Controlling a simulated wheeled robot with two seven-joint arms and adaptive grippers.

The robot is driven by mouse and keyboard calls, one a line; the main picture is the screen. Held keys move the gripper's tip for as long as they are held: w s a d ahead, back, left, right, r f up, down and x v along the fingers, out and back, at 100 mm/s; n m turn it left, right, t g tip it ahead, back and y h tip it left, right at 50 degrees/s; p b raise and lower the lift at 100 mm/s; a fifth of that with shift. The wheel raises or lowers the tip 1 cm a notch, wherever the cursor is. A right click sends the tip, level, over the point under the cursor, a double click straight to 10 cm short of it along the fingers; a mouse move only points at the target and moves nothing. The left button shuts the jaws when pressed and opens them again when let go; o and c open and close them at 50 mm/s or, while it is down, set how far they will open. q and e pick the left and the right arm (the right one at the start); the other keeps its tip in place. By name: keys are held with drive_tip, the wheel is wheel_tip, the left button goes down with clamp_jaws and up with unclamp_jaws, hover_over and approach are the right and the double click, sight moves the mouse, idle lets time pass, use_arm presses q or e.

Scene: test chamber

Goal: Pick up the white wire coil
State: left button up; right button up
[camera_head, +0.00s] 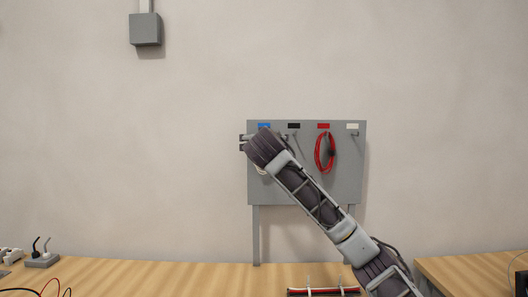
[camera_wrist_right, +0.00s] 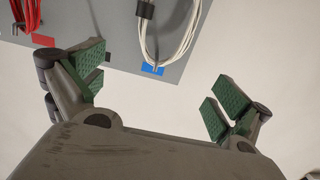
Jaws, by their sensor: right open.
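The white wire coil (camera_wrist_right: 172,38) hangs at the blue label (camera_wrist_right: 152,69) of a grey board, seen upside down in the right wrist view. A dark tie binds its strands, and part of it runs out of the frame. In the head view my right arm hides nearly all of it; only a pale bit of the coil (camera_head: 261,170) shows below the wrist. My right gripper (camera_wrist_right: 155,85) is open and empty, with green finger pads either side of the coil's peg end. In the head view the right gripper (camera_head: 243,143) is mostly hidden by its own wrist. My left gripper is not in view.
The grey board (camera_head: 346,180) stands on legs before a bare wall. A red coil (camera_head: 324,153) hangs right of my arm. The black label (camera_head: 294,126) and white label (camera_head: 352,126) show no coil. A wooden table (camera_head: 150,280) lies below.

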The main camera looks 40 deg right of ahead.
drive_tip(key=p+x, duration=0.1)
drive_tip(key=x, duration=0.5)
idle(0.4)
drive_tip(key=shift+p+x, duration=1.3)
drive_tip(key=shift+x, duration=1.3)
drive_tip(key=shift+f, duration=0.1)
drive_tip(key=c, duration=0.9)
drive_tip(key=shift+r, duration=0.2)
drive_tip(key=shift+c, duration=0.3)
drive_tip(key=shift+r+b, duration=0.3)
drive_tip(key=shift+r, duration=4.55)
